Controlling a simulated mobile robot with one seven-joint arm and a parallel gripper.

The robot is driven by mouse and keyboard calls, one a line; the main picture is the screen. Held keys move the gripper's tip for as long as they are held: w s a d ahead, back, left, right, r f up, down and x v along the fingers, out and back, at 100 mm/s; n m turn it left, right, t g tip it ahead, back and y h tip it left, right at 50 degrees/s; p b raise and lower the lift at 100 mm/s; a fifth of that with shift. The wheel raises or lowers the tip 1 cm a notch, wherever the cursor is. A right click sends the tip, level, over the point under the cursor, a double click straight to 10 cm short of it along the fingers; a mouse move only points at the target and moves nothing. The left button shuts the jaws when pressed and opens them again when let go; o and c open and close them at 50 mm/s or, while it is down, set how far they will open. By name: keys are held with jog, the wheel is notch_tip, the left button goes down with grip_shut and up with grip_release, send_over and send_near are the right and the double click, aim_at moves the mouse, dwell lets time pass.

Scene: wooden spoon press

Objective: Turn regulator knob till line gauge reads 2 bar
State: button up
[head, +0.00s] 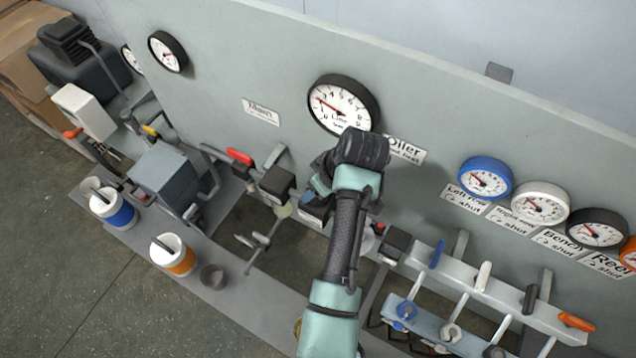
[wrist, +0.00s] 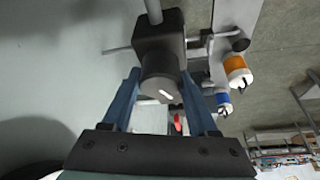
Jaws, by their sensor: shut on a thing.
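The line gauge (head: 342,105) is a large white dial with a black rim on the grey panel. Its red needle points left and slightly up, among the low numbers; the exact value is too small to read surely. The regulator knob (wrist: 160,82) is a dark round cap with a white mark, below a dark block in the wrist view. My gripper (wrist: 160,95) is shut on it, with one blue finger on each side. In the head view my gripper (head: 318,190) is below the gauge, and my wrist hides the knob.
Blue (head: 485,178), white (head: 540,203) and black (head: 597,229) gauges sit at right, above a manifold with coloured levers (head: 483,276). A red-handled valve (head: 240,157) is left of my gripper. White cups with blue (head: 122,216) and orange (head: 182,262) bands stand at lower left.

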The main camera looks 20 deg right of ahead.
jog(key=shift+w+r, duration=0.15)
dwell(0.4)
jog(key=o, duration=1.4)
jog(key=shift+c, duration=0.2)
jog(key=p+v, duration=0.1)
jog(key=v, duration=1.2)
jog(key=shift+d, duration=0.1)
